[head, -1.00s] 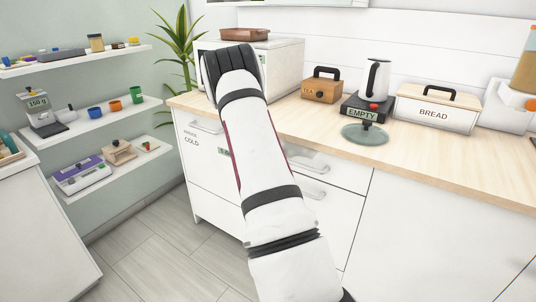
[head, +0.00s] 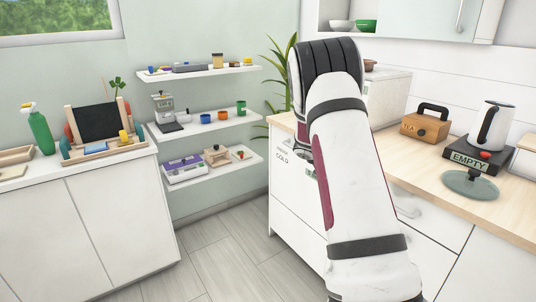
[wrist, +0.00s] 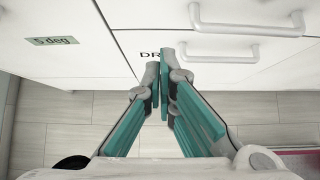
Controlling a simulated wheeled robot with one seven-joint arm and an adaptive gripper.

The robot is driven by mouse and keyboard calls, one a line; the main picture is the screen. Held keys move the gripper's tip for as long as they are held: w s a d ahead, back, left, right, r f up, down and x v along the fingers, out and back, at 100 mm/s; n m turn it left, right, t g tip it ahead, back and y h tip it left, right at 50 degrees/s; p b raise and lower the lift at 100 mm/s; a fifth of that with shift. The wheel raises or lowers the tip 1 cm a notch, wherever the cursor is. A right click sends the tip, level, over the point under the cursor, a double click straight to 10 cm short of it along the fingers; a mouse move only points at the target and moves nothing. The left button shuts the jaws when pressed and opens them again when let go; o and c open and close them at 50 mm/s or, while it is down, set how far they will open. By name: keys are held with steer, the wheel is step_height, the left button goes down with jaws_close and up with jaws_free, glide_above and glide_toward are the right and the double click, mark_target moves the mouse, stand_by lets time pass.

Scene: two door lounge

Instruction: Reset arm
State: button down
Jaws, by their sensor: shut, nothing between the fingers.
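My gripper (wrist: 160,78) shows in the wrist view with its two teal-lined fingers brought together at the tips and nothing between them. It points at the white drawer fronts (wrist: 240,60) and the grey floor below them. In the head view my arm rises across the right of centre and bends at a black joint at the top. The arm hides my gripper in that view.
The wooden counter (head: 430,190) at right holds a tea box (head: 425,125), a kettle (head: 492,126) and a black stand marked EMPTY (head: 470,156). Wall shelves (head: 205,125) and a white cabinet (head: 110,215) stand at left. Floor (head: 235,255) between them is clear.

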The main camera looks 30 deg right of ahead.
steer(key=shift+r, duration=0.1)
steer(key=s+a+r+m+t+y+p, duration=0.15)
steer(key=s+a+r+m, duration=0.35)
steer(key=a+r, duration=0.55)
steer(key=s+a+r+m+y+p, duration=0.25)
steer(key=s+a+r+m, duration=0.2)
steer(key=a+r, duration=0.6)
steer(key=s+a+r+m+t+y+p, duration=0.1)
steer(key=s+a+r+m+y+p, duration=0.1)
steer(key=s+a, duration=0.9)
steer(key=s+a+r+m+t+y+p, duration=0.1)
steer(key=s+a+r+m+y+p, duration=0.2)
steer(key=s+a+m, duration=0.4)
steer(key=s+a+r, duration=0.1)
steer(key=s+a, duration=0.4)
steer(key=a, duration=0.1)
steer(key=shift+s+a+r, duration=0.15)
steer(key=shift+a+r, duration=0.05)
steer(key=shift+a, duration=0.05)
steer(key=shift+d, duration=0.1)
